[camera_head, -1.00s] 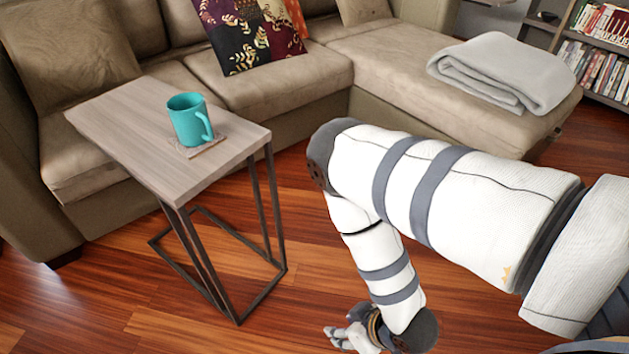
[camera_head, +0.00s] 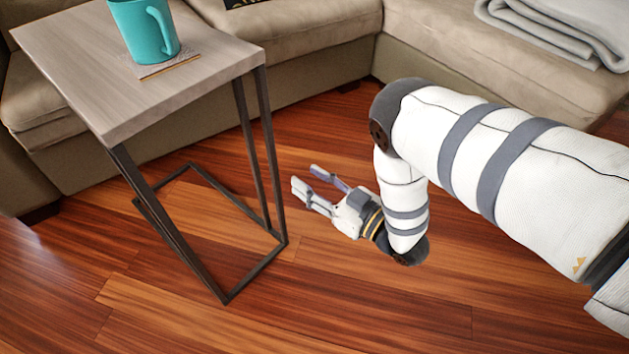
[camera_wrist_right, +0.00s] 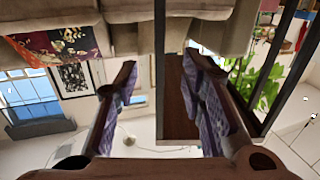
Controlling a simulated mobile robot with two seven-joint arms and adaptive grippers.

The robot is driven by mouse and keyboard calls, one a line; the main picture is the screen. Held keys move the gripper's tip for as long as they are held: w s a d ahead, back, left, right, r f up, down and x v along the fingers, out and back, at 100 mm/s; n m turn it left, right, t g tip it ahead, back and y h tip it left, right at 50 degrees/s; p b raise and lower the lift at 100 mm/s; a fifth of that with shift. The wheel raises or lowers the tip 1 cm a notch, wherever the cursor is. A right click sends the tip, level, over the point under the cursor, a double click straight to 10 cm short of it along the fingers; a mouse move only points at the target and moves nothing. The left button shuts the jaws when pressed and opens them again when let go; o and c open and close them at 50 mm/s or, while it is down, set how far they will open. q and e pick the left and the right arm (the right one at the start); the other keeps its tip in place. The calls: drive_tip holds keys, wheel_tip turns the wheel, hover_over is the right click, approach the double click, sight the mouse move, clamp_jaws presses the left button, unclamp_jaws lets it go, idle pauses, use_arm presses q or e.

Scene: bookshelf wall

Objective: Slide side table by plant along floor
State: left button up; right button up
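The side table (camera_head: 190,85) has a pale wood-look top and a thin dark metal frame. It stands upright on the floor at the left of the head view, in front of the couch. A teal mug (camera_head: 143,28) sits on a coaster (camera_head: 168,67) on its top. My right gripper (camera_head: 306,178) is open and empty, just right of the table's right-hand legs, fingers pointing toward them. In the wrist view, a dark table leg (camera_wrist_right: 160,60) appears between the open fingers (camera_wrist_right: 158,68); I see no contact. My left gripper is out of view.
A beige couch (camera_head: 330,40) runs behind the table, with a folded grey blanket (camera_head: 560,25) on its chaise. A green plant (camera_wrist_right: 262,85) shows in the wrist view. The wooden floor (camera_head: 330,305) in front is clear.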

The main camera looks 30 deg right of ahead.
sight(274, 158)
drive_tip(key=b+x, duration=0.2)
drive_tip(key=x, duration=0.3)
drive_tip(key=b+x, duration=0.2)
drive_tip(key=x, duration=0.3)
drive_tip(key=shift+w+a+f, duration=0.15)
drive_tip(key=shift+w+f, duration=0.1)
drive_tip(key=shift+w, duration=0.15)
drive_tip(key=shift+w+a+r, duration=0.15)
drive_tip(key=shift+w, duration=0.45)
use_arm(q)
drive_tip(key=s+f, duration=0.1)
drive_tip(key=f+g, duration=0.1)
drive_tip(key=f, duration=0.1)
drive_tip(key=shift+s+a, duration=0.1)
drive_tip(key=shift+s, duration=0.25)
use_arm(e)
clamp_jaws()
